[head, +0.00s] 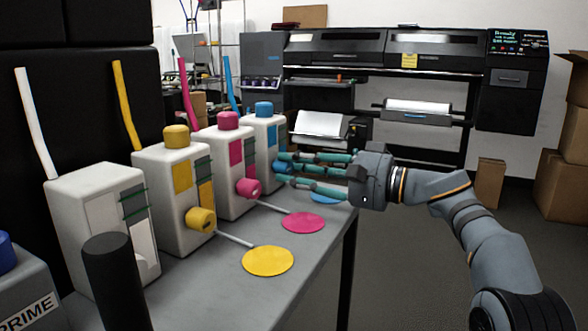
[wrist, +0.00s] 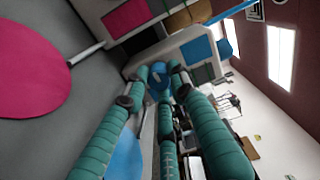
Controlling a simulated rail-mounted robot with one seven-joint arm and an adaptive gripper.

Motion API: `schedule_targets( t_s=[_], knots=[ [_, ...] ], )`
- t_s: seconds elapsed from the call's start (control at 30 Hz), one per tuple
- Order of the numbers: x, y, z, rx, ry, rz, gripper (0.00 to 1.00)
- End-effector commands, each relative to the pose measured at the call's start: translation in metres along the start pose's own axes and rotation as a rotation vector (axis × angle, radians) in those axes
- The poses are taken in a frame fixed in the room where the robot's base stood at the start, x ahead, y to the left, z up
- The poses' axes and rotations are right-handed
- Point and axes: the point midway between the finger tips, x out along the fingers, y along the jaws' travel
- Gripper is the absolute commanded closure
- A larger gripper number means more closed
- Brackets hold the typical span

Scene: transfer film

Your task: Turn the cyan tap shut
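The cyan tap (head: 281,166) is a round blue knob low on the front of the farthest white ink bottle, the one with a blue cap (head: 264,109). My gripper (head: 281,169) has long teal fingers that reach left to this knob. In the wrist view the cyan tap (wrist: 158,82) sits between the fingertips of my gripper (wrist: 159,71). The fingers partly hide the tap. I cannot tell whether they press on it or stand a little apart from it. Below the fingers, a cyan disc (head: 325,197) shows on the bench, partly covered; it also shows in the wrist view (wrist: 124,160).
The magenta tap (head: 249,188) and yellow tap (head: 201,219) stick out from nearer bottles, with a magenta disc (head: 303,222) and yellow disc (head: 268,261) before them. A dark post (head: 115,282) stands at front left. A large printer (head: 390,60) is behind.

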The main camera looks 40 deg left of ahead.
Motion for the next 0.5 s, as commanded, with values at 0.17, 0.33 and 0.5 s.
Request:
schedule_targets(
  t_s=[0.17, 0.33, 0.5],
  knots=[
    [-0.0019, -0.0005, -0.0028, -0.002, 0.007, 0.000, 0.65],
    [-0.0010, -0.0004, -0.0014, -0.001, 0.004, 0.000, 0.57],
    [-0.0006, -0.0003, -0.0007, 0.000, 0.002, 0.000, 0.57]
  ],
)
